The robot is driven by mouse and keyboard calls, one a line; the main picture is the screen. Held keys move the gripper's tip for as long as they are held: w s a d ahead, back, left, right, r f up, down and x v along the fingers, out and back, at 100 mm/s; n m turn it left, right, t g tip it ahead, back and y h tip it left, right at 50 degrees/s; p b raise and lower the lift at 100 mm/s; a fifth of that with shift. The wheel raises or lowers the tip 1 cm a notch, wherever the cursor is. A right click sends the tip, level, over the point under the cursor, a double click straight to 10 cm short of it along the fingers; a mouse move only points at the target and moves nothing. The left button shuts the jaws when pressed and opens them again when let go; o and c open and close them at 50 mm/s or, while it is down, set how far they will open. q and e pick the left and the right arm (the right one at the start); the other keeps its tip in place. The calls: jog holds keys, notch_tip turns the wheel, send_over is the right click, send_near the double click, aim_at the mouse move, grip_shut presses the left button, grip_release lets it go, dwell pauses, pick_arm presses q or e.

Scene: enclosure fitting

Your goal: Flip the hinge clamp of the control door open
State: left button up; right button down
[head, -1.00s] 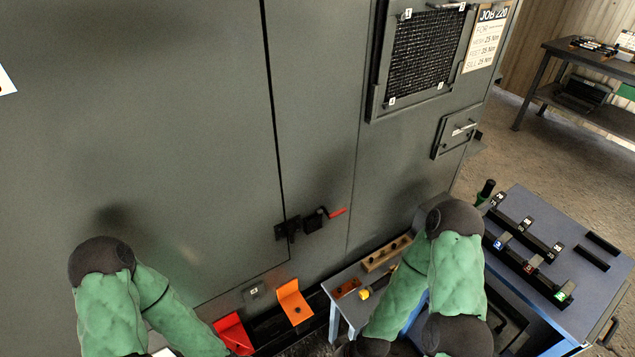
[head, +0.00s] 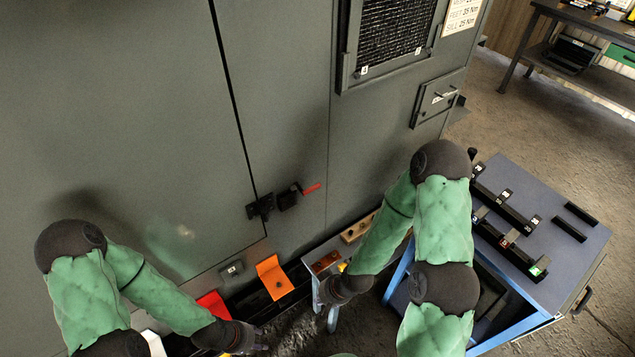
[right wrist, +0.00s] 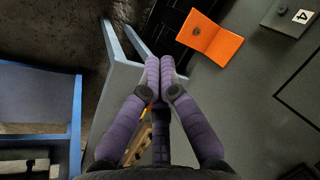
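A black clamp (head: 287,198) with a red lever (head: 312,188) sits on the grey enclosure front, beside a black block (head: 260,207) at the door seam. The red lever points right and slightly up. My right gripper (head: 322,291) is low in front of the enclosure, below the clamp and apart from it. In the right wrist view its purple padded fingers (right wrist: 160,62) are together with nothing seen between them. My left gripper (head: 258,347) is low near the bottom edge, left of the right one; its fingers are too unclear to read.
An orange bracket (head: 274,277) and a red one (head: 212,304) stand along the enclosure's foot. A small bench with a wooden block (head: 358,228) is near my right arm. A blue cart (head: 530,190) stands at the right. The front above the clamp is clear.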

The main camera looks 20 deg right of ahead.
jog(key=w+d+r+n+t, duration=0.2)
jog(key=w+r, duration=0.3)
jog(key=r, duration=0.5)
jog(key=w+d+r+n+t+p, duration=0.1)
jog(key=w+d+r+t, duration=0.2)
jog(key=w+r, duration=0.3)
jog(key=w+d+r+n+t+p, duration=0.1)
jog(key=w+d+r+n+t, duration=0.1)
jog(key=r, duration=1.4)
jog(key=w+d+t, duration=0.1)
jog(key=w+d, duration=0.1)
jog(key=w, duration=0.1)
jog(key=shift+w+r+n, duration=0.25)
jog(key=shift+w+n, duration=0.05)
jog(key=s+f+b+x, duration=0.1)
jog(key=b+x, duration=0.5)
jog(key=x, duration=0.7)
jog(key=shift+d+f+b, duration=0.3)
jog(key=shift+d+f, duration=0.1)
jog(key=shift+f, duration=0.1)
jog(key=shift+s, duration=0.15)
